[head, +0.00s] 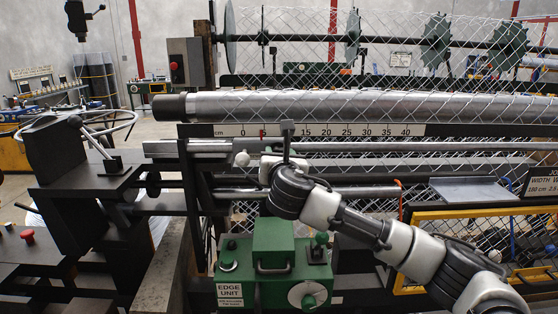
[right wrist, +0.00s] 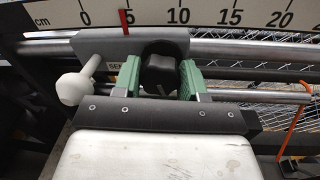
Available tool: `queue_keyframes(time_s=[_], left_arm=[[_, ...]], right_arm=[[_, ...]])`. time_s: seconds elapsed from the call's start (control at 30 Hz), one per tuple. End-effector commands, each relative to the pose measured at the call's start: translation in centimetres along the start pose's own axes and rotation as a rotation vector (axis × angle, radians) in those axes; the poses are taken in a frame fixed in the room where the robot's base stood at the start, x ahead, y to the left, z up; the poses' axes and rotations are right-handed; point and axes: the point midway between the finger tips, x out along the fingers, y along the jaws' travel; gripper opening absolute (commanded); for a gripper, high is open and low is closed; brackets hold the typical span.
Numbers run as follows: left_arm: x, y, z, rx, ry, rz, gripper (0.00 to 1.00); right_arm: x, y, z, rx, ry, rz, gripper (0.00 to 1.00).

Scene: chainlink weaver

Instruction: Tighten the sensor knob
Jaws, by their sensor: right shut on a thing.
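In the right wrist view a black knob (right wrist: 158,72) sits on a grey sensor block (right wrist: 108,46), whose label is partly hidden. My right gripper (right wrist: 159,78) has its green-padded fingers on both sides of this knob and is shut on it. A pale round-ended handle (right wrist: 75,88) sticks out from the block's left side, outside the fingers. In the head view my right gripper (head: 284,158) is at the rail below the scale, and the arm hides most of the block. The pale handle (head: 242,159) shows just left of it. My left gripper is not in view.
A white centimetre scale (head: 340,130) runs above the block, with a red pointer (right wrist: 125,22) near 4 to 5. Steel rails (head: 430,146) run to the right. A green edge unit (head: 272,270) stands below my arm. A handwheel (head: 105,122) is at the left.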

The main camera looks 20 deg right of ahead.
Motion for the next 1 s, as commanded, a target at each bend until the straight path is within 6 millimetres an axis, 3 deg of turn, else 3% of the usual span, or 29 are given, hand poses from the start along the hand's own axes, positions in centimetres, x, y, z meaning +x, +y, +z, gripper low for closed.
queue_keyframes(time_s=[1.0], left_arm=[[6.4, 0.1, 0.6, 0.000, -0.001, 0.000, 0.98]], right_arm=[[0.0, 0.0, -0.4, 0.949, -0.091, 0.001, 0.18]])
